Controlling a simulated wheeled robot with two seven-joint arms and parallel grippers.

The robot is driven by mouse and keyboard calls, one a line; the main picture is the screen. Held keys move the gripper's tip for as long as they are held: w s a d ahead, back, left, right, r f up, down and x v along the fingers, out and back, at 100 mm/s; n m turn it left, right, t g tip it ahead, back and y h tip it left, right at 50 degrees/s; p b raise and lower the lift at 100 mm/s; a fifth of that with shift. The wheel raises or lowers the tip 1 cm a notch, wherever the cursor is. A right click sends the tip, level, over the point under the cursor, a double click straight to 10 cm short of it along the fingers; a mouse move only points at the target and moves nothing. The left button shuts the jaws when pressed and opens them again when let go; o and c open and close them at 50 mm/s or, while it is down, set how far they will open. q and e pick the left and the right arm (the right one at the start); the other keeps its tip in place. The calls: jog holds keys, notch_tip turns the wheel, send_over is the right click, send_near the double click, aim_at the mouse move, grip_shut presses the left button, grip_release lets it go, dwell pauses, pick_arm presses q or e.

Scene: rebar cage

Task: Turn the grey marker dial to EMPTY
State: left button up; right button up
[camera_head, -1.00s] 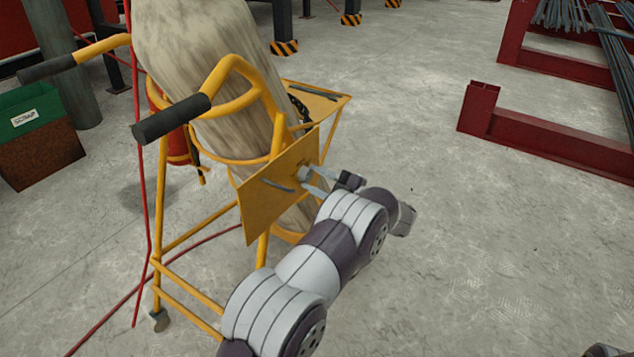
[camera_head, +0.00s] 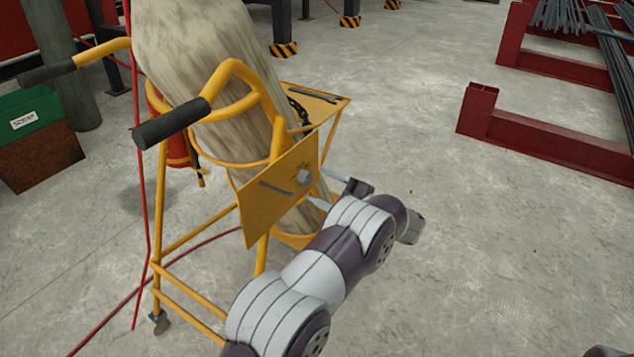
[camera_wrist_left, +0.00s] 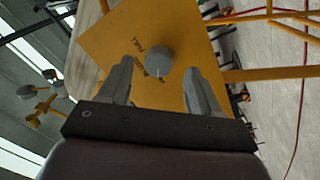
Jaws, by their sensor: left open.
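The grey marker dial (camera_head: 303,176) is a round knob on a tilted yellow plate (camera_head: 254,208) on the front of a yellow cylinder cart. In the left wrist view the dial (camera_wrist_left: 158,59) sits between and just beyond the fingertips. A short pale mark shows below the dial. Which word the dial points to, I cannot tell. My left gripper (camera_head: 324,187) is open and empty, a little to the right of the dial and apart from it. My right gripper is not in view.
The cart holds a large mottled cylinder (camera_head: 200,70) and has black-gripped handles (camera_head: 172,122). A red steel frame (camera_head: 550,145) stands at the right. The floor between is clear.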

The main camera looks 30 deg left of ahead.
pick_arm(q)
jog(key=s+d+p, duration=0.1)
jog(key=d, duration=0.9)
jog(key=shift+d+f+p, duration=0.25)
jog(key=shift+p, duration=0.1)
jog(key=shift+s, duration=0.1)
